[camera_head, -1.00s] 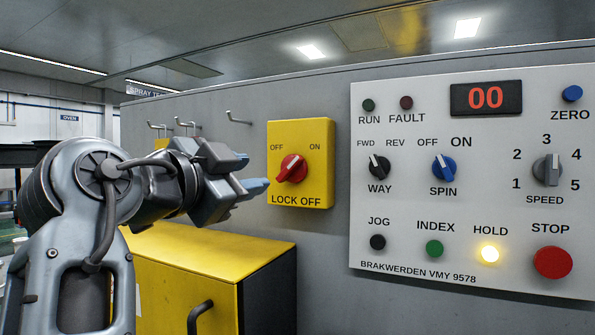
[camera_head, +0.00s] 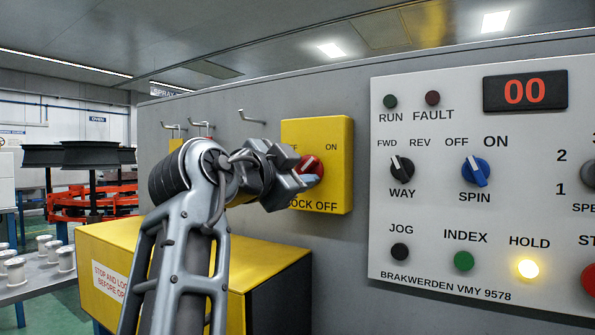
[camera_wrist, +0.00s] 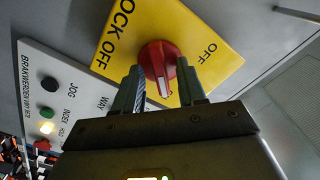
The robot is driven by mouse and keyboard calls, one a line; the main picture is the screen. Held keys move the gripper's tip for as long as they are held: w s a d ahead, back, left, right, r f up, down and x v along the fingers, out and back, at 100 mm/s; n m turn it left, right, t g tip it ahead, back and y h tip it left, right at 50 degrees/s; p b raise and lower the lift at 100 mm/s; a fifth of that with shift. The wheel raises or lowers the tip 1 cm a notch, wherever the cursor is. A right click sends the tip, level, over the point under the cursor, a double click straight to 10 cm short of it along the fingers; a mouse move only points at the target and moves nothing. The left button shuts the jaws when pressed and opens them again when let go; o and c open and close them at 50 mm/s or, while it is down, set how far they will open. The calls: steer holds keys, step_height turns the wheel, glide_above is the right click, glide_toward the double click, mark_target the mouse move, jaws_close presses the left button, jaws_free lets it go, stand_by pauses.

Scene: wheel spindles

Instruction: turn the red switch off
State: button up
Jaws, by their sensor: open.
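The red switch (camera_head: 314,167) is a rotary knob on a yellow box (camera_head: 335,190) marked OFF at upper left, ON at upper right and LOCK OFF below. My gripper (camera_head: 304,178) is at the knob and hides part of it and of the labels. In the wrist view my open gripper (camera_wrist: 160,70) has one finger on each side of the red switch (camera_wrist: 158,58). The knob's pale pointer mark faces down in that view, toward the ON side; the ON label is hidden there. I cannot tell whether the fingers touch the knob.
A white control panel (camera_head: 430,215) with knobs, buttons and a lit HOLD lamp (camera_head: 527,269) is right of the box. Hooks (camera_head: 250,117) stick out of the grey wall at upper left. A yellow cabinet (camera_head: 262,262) stands below. A table with metal spools (camera_head: 45,248) is at far left.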

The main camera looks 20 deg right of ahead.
steer(key=shift+c, duration=0.3)
jaws_close()
